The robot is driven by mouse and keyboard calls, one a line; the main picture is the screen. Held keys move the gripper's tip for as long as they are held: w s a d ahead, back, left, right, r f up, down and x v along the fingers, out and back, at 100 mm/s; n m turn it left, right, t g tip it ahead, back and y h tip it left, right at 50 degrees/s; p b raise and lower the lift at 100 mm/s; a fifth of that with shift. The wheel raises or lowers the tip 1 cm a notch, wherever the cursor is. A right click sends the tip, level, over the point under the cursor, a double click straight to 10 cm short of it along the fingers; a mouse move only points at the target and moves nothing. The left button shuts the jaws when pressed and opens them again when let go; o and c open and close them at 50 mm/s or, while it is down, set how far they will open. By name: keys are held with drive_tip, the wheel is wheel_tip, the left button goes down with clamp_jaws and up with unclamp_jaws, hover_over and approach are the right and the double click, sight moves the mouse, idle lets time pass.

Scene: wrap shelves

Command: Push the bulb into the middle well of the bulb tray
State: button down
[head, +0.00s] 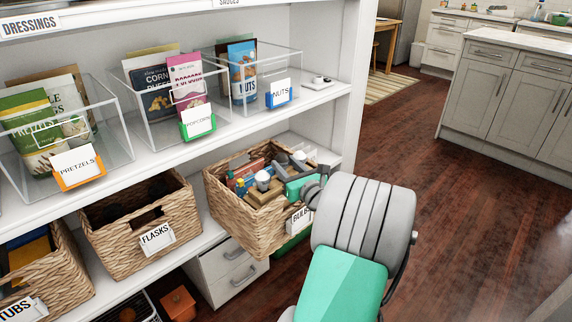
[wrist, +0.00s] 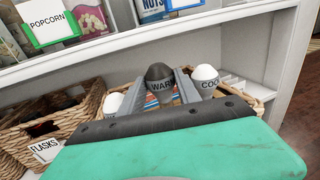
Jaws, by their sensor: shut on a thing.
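My gripper (head: 284,172) reaches into the wicker basket labelled BULBS (head: 240,219). In the wrist view my gripper (wrist: 166,92) is shut on a dark bulb (wrist: 159,73) whose label appears to read WARM. A white bulb (wrist: 206,76) with a label starting COO stands to its right, and another white bulb (wrist: 113,103) to its left. A white bulb (head: 263,179) also shows in the head view above a tan wooden piece, apparently the bulb tray (head: 257,199). The wells and the held bulb's lower end are hidden by my gripper.
The basket also holds several coloured items. A flasks basket (head: 140,222) stands to its left. The shelf above, with clear bins (head: 215,100) of snack packets, overhangs the basket closely. Open wooden floor (head: 470,225) lies to the right.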

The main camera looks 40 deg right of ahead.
drive_tip(key=shift+f+b, duration=0.35)
drive_tip(key=shift+f, duration=0.85)
drive_tip(key=c, duration=0.8)
unclamp_jaws()
drive_tip(key=shift+o, duration=0.2)
drive_tip(key=shift+s, duration=0.15)
drive_tip(key=p+v, duration=0.1)
drive_tip(key=v, duration=0.6)
drive_tip(key=shift+s+a+p, duration=0.15)
drive_tip(key=shift+s+p, duration=0.1)
drive_tip(key=shift+p, duration=0.15)
